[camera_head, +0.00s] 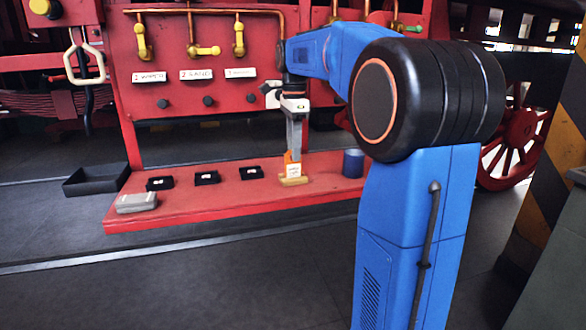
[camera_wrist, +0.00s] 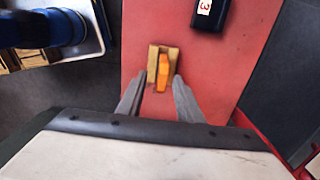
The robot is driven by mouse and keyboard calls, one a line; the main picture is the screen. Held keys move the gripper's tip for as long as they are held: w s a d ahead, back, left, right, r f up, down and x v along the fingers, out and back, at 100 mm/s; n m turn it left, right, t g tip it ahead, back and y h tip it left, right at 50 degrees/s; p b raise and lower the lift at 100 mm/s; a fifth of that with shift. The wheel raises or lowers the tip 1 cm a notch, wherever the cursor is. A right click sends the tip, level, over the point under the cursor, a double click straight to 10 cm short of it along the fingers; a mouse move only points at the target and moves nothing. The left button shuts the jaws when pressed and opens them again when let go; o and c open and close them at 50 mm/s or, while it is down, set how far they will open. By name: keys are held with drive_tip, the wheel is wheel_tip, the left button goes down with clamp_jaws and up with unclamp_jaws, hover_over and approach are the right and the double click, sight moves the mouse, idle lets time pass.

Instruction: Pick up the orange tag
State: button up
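The orange tag (camera_head: 289,157) stands upright in a small wooden holder (camera_head: 293,181) on the red shelf. In the wrist view the orange tag (camera_wrist: 162,73) shows edge-on in the wooden holder (camera_wrist: 153,60). My gripper (camera_head: 293,150) points down over the tag from above. In the wrist view its two fingers (camera_wrist: 158,82) are apart, one to each side of the tag, with gaps between them and the tag. Whether the fingertips are level with the tag or still above it, I cannot tell.
Several small black trays (camera_head: 207,178) line the red shelf (camera_head: 230,204) left of the holder. A blue cup (camera_head: 353,163) stands right of it. A grey case (camera_head: 136,202) sits at the left end. Yellow-handled valves and white labels are on the red panel (camera_head: 205,100) behind.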

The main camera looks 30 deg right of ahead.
sight(293, 164)
drive_tip(key=shift+w+f, duration=0.15)
drive_tip(key=shift+f, duration=2.65)
clamp_jaws()
